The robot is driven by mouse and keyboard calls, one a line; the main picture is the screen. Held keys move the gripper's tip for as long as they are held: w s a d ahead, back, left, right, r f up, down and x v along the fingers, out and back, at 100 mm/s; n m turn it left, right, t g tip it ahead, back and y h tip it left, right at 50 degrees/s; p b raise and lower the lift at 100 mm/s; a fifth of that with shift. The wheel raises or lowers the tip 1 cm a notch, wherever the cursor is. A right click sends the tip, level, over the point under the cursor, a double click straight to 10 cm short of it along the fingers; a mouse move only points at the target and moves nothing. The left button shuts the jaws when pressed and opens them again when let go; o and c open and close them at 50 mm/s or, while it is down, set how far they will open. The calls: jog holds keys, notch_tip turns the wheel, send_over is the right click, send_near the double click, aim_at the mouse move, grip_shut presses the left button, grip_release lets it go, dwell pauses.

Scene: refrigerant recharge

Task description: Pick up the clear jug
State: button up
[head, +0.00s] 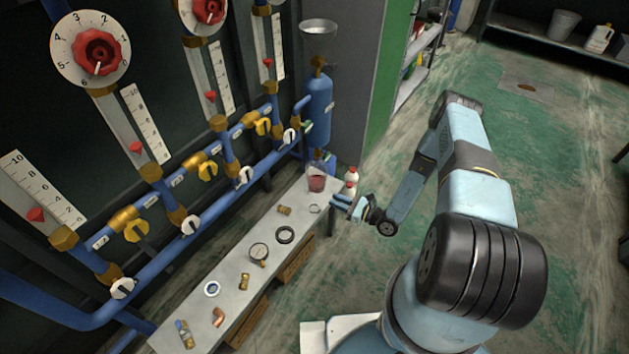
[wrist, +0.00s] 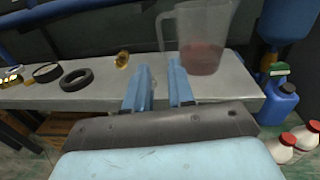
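The clear jug (head: 317,179) stands upright at the far end of the grey bench, with reddish liquid in its lower part. In the wrist view the jug (wrist: 203,42) is just beyond my gripper and a little right of it, its handle on the left side. My gripper (wrist: 160,68) is open, with two blue fingers apart and nothing between them. In the head view my gripper (head: 347,204) is at the bench's far right edge, close to the jug and apart from it.
The grey bench (head: 231,275) also holds a black ring (head: 285,235), a gauge (head: 259,252) and brass fittings (head: 244,281). White bottles with red caps (head: 351,176) stand beyond the bench end. A blue container (wrist: 279,103) is right of the jug. Blue pipes with valves run along the wall.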

send_near(307, 193)
jog(key=w+a, duration=0.1)
jog(key=a+r, duration=0.1)
jog(key=a, duration=0.1)
jog(key=w+a, duration=0.1)
jog(key=shift+w+a+r, duration=0.2)
jog(key=shift+w+r, duration=0.1)
jog(key=shift+w, duration=0.05)
jog(key=shift+w+x, duration=0.2)
jog(key=shift+x, duration=2.45)
jog(key=shift+d, duration=0.2)
jog(key=shift+c, duration=0.4)
grip_shut()
